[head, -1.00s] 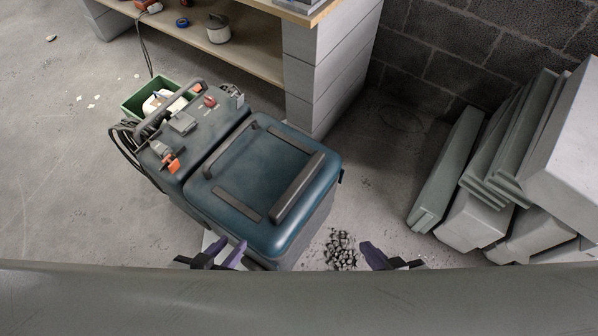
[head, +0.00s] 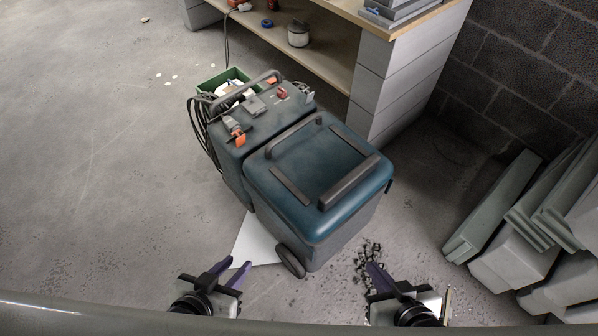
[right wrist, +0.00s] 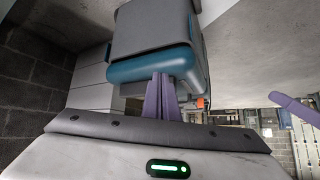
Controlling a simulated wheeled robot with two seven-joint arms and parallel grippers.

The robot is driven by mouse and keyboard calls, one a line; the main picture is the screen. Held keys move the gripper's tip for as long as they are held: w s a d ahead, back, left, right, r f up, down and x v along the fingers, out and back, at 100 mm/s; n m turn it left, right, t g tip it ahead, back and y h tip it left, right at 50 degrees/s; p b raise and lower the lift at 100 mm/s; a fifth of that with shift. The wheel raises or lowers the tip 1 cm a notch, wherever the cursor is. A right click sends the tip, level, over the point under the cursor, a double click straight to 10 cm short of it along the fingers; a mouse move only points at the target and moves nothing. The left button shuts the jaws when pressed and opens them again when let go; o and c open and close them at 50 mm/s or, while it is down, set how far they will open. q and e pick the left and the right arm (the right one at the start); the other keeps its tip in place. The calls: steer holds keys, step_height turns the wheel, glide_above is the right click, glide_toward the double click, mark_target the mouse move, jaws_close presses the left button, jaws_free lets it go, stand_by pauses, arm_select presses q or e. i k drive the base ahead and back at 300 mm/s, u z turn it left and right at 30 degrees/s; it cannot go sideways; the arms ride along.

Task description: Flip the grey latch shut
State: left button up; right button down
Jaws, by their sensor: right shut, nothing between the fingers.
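A dark machine with a blue-teal lid (head: 292,205) stands on the floor ahead of my grippers. The lid is down and has a dark bar handle (head: 350,181). A small dark piece (head: 388,186) sits at the lid's right edge; I cannot tell if it is the grey latch. My left gripper (head: 236,264) is open and empty, its purple fingers apart, in front of the machine's left side. My right gripper (head: 376,270) is shut and empty, in front of the machine's right side. In the right wrist view its fingers (right wrist: 161,98) are together, overlapping the lid's edge in the picture.
A green bin (head: 222,78) and coiled cable (head: 200,130) are behind the machine. A shelf bench (head: 400,85) stands behind it at right. Grey slabs and blocks (head: 510,258) are stacked at far right. Rubble (head: 368,256) lies near my right gripper.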

mark_target(309, 98)
steer(key=u, duration=1.9)
steer(key=i, duration=2.35)
steer(key=z, duration=4.35)
steer(key=i, duration=0.2)
